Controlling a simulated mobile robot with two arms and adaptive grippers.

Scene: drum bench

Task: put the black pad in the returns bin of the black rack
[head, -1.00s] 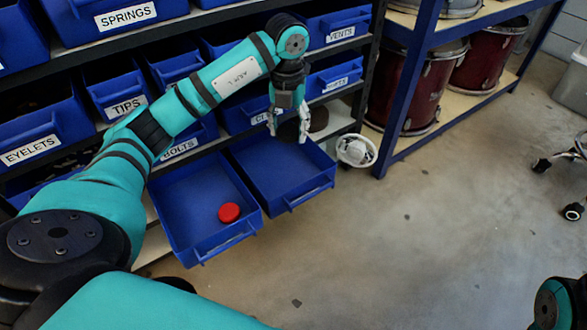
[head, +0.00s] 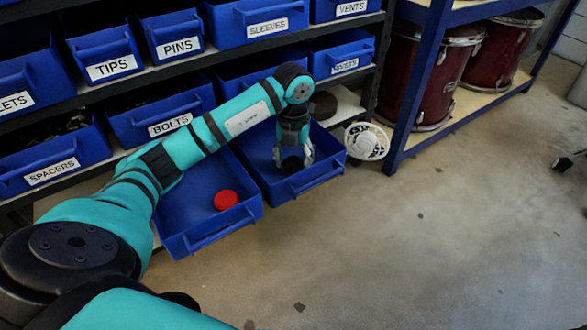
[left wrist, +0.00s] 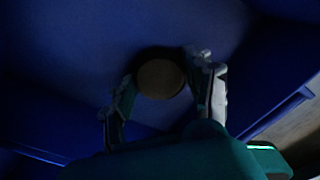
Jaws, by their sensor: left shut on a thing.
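My left gripper (head: 293,160) is over the right one of two pulled-out blue bins (head: 325,176), low within its outline. It is shut on the black pad (head: 291,165). In the left wrist view, the round face of the pad (left wrist: 160,79) looks dull brown between the two fingers of my left gripper (left wrist: 165,95), with blue bin surface behind. Whether the pad touches the bin floor I cannot tell. No label shows on the two pulled-out bins. My right gripper is not in view.
A red disc (head: 226,200) lies in the left pulled-out bin (head: 182,212). A dark round disc (head: 324,105) sits on the shelf behind. A white round basket-like object (head: 366,142) is right of the bins, near the blue shelf post (head: 408,100). Open floor lies in front.

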